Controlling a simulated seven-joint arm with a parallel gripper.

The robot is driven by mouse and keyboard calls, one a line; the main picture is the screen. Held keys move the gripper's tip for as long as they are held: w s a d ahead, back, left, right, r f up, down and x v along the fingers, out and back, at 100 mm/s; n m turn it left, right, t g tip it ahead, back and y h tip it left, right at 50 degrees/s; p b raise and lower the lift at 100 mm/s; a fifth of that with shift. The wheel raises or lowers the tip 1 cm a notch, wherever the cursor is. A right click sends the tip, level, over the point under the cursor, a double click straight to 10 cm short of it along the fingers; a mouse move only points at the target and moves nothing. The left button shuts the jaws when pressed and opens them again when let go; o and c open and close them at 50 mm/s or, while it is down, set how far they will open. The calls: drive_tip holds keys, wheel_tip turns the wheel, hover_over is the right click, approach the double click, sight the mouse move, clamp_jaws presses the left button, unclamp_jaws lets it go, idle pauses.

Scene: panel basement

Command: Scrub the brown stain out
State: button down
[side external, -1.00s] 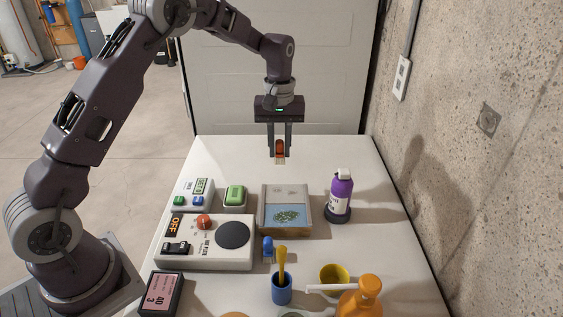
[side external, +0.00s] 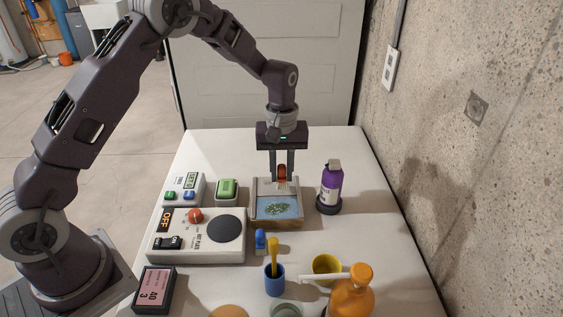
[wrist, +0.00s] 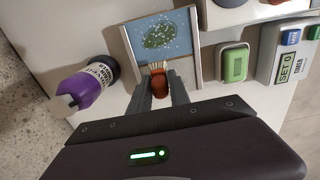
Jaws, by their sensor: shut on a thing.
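My gripper (side external: 282,177) is shut on a small red-brown brush (side external: 282,171) with pale bristles pointing down. The brush also shows between the fingers in the wrist view (wrist: 159,86). The brush is over the back part of a shallow wood-framed tray (side external: 277,225); I cannot tell whether its bristles touch anything. The tray holds a light blue surface (wrist: 184,22) with a greenish patch (wrist: 158,35) dotted with white specks. The patch (side external: 278,209) lies in front of the brush in the side view. No clearly brown stain shows.
A purple bottle (side external: 330,184) stands right of the tray. A green sponge-like block or timer (side external: 227,188) and a hot plate (side external: 196,244) are left. A blue cup (side external: 274,281), yellow cup (side external: 326,265) and orange bottle (side external: 351,294) stand in front.

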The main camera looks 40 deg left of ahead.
sight(271, 191)
drive_tip(key=shift+f, duration=0.85)
drive_tip(key=shift+w+a+f, duration=0.3)
drive_tip(key=shift+a+f, duration=0.05)
drive_tip(key=shift+f, duration=0.3)
drive_tip(key=shift+w+a, duration=1.85)
drive_tip(key=shift+s+a, duration=0.4)
drive_tip(key=shift+s, duration=0.2)
drive_tip(key=shift+s+d, duration=1.9)
drive_tip(key=shift+d, duration=0.05)
drive_tip(key=shift+s+d, duration=0.1)
drive_tip(key=shift+s, duration=0.2)
drive_tip(key=shift+s+a, duration=0.25)
drive_tip(key=shift+a, duration=0.3)
drive_tip(key=shift+w+a, duration=1.9)
drive_tip(key=shift+w, duration=0.05)
drive_tip(key=shift+w+a+r, duration=0.15)
wheel_tip(271, 191, up, 8)
